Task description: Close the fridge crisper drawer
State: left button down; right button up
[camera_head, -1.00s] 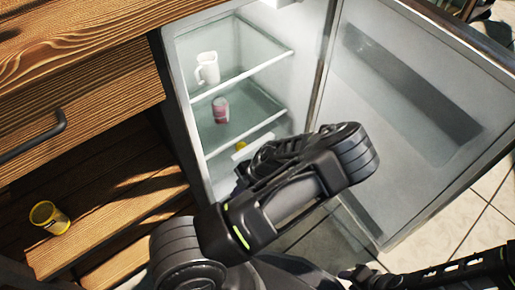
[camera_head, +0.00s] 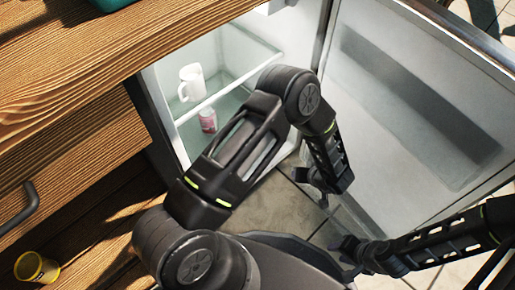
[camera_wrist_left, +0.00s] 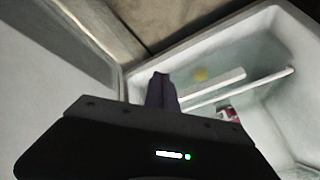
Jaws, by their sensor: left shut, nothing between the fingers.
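The open fridge (camera_head: 158,112) stands behind my left arm in the head view. The crisper drawer's place low in it is hidden there by that arm. My right gripper (camera_head: 347,256) is open and empty, low by the door.
The fridge door (camera_head: 400,115) stands wide open to the right. A white mug (camera_head: 191,84) and a pink can (camera_head: 208,120) stand on fridge shelves. A wooden cabinet (camera_head: 70,130) is at left, with a yellow tin (camera_head: 36,268) low down. Tiled floor lies below.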

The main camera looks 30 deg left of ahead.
pick_arm(q)
jog(key=s+a+r+m+y, duration=0.1)
jog(key=a+r+m+y, duration=0.1)
jog(key=a+m, duration=0.3)
jog(key=r+m, duration=0.1)
jog(key=m, duration=0.3)
jog(key=shift+r+y, duration=0.35)
jog(key=shift+y, duration=0.05)
jog(key=shift+f, duration=0.15)
jog(key=a+r+b+x, duration=0.2)
jog(key=b+x, duration=0.4)
jog(key=x, duration=0.6)
jog(key=shift+a+f, duration=0.2)
jog(key=shift+w, duration=0.1)
